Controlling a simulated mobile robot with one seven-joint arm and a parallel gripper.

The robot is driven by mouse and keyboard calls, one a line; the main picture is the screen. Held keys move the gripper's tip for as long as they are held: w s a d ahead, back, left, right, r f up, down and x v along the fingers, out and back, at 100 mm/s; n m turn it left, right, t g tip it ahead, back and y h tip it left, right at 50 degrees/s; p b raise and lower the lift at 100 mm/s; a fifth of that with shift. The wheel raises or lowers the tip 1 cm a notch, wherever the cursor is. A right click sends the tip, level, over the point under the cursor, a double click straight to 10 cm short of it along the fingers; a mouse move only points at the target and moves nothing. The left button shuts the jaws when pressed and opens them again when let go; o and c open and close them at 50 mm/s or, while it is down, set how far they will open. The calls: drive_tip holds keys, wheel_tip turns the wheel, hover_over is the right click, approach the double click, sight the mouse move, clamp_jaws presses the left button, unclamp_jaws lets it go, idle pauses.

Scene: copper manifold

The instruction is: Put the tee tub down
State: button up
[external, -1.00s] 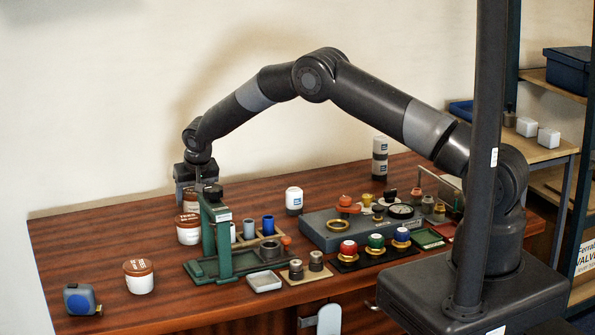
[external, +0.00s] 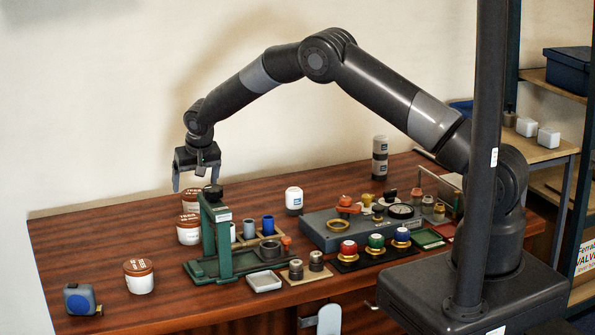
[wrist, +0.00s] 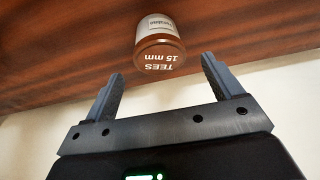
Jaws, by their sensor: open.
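The tee tub (wrist: 158,45), white with a brown lid reading "TEES 15 mm", stands upright on the wooden table in the wrist view. It is beyond the fingertips and apart from them. In the external view it appears to be the rear tub (external: 191,203) near the wall, partly hidden by the green stand and another tub. My gripper (external: 193,186) is open and empty above the table's back left part. Its spread fingers also show in the wrist view (wrist: 162,78).
A similar tub (external: 189,235) stands just in front, and another (external: 139,280) at front left. A green stand (external: 222,240) rises close by on the right. A blue tape measure (external: 80,299) lies at the front left.

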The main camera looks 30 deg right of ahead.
drive_tip(key=s+d+r, duration=0.3)
drive_tip(key=d+r, duration=0.3)
drive_tip(key=r, duration=0.4)
drive_tip(key=s+d+r, duration=0.3)
drive_tip(key=d+r, duration=0.2)
drive_tip(key=r, duration=0.4)
drive_tip(key=s+d+r, duration=1)
drive_tip(key=d+r, duration=0.2)
drive_tip(key=d, duration=0.1)
drive_tip(key=s+d+r, duration=0.4)
drive_tip(key=s+d, duration=0.5)
drive_tip(key=s, duration=0.6)
drive_tip(key=s+d+f, duration=0.1)
drive_tip(key=s+d, duration=0.1)
drive_tip(key=s, duration=0.5)
drive_tip(key=s+d+f+t, duration=0.1)
drive_tip(key=s+d+f, duration=0.1)
drive_tip(key=s, duration=0.6)
drive_tip(key=shift+d+f, duration=0.2)
drive_tip(key=shift+d, duration=0.3)
drive_tip(key=shift+o, duration=0.4)
